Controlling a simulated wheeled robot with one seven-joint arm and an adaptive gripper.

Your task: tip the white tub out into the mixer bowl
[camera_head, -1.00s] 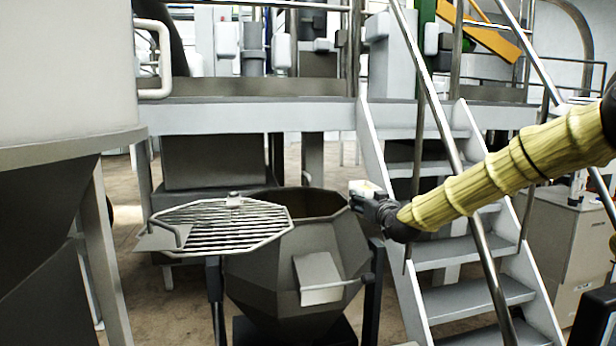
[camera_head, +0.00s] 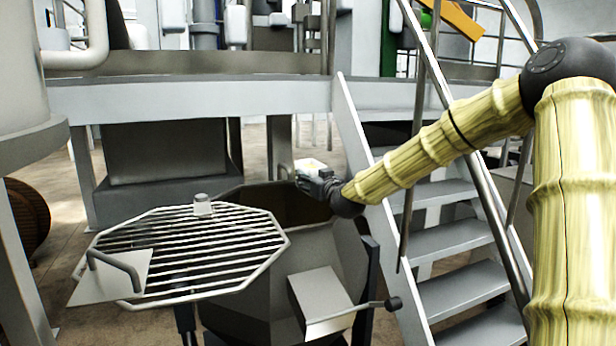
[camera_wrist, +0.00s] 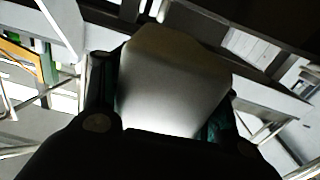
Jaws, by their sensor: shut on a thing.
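The white tub (camera_head: 309,166) is small and held in my gripper (camera_head: 312,181), which is shut on it. In the head view the tub sits above the right back rim of the mixer bowl and looks roughly upright, with something yellowish at its top. The mixer bowl (camera_head: 330,252) is a grey faceted vessel, its dark opening partly showing behind the grate. In the wrist view the tub (camera_wrist: 175,90) fills the middle between the dark fingers of my gripper (camera_wrist: 165,115). What is inside the tub cannot be made out.
A round barred grate (camera_head: 190,250) with a handle lies at the bowl's left front. Metal stairs with handrails (camera_head: 455,250) stand close on the right. A raised platform (camera_head: 200,97) runs behind. A large grey vessel (camera_head: 20,90) stands at the left.

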